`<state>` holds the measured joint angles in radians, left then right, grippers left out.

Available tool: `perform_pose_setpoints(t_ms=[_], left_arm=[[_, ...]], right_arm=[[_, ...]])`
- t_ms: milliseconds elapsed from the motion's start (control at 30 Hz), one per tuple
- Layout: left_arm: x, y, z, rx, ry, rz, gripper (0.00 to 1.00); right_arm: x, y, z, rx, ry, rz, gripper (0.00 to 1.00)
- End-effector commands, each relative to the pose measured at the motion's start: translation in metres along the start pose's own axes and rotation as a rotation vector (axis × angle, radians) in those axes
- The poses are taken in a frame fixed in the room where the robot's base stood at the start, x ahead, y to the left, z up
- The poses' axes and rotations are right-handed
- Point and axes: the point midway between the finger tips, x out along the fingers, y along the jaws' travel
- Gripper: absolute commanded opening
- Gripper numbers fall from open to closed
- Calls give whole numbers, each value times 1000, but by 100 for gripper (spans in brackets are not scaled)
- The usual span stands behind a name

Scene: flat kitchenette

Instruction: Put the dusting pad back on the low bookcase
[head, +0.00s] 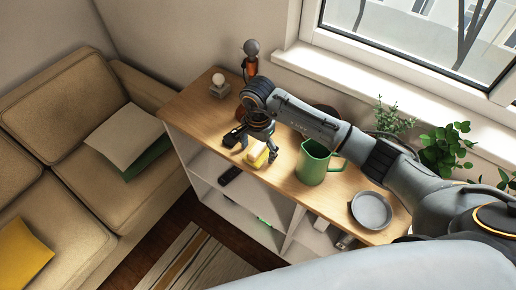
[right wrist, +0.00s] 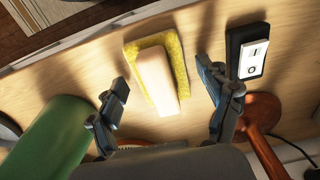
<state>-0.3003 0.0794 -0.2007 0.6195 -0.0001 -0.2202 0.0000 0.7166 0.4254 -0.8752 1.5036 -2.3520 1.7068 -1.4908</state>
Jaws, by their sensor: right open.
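The dusting pad (head: 257,155), yellow with a cream handle block, lies on the wooden top of the low bookcase (head: 195,116), close to its front edge. In the right wrist view the pad (right wrist: 154,82) lies flat, handle up, between the open fingers. My right gripper (head: 256,146) is open and empty, pointing down over the pad and partly hiding it in the head view. In the right wrist view the gripper (right wrist: 165,92) has one finger on each side of the pad, with no clear contact. My left gripper is not in view.
A green pitcher (head: 313,163) stands right of the pad, with a grey plate (head: 371,210) farther right. A black device with a white switch (right wrist: 250,52) lies beside the pad. A lamp-like figure (head: 251,62) stands behind; a sofa (head: 70,140) is at left.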

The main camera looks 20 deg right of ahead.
Motion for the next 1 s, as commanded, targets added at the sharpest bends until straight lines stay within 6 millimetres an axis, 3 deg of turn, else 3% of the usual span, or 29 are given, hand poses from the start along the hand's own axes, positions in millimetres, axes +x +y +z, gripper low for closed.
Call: perform_pose_setpoints(t_ms=[200, 267, 700, 1000], left_arm=[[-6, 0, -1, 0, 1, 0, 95], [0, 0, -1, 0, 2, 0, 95], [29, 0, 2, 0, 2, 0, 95], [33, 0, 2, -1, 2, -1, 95]], right_arm=[[-6, 0, 0, 0, -1, 0, 79], [-10, -1, -1, 0, 2, -4, 79], [-98, -1, -1, -1, 3, -4, 79], [-123, 0, 0, 1, 0, 1, 79]])
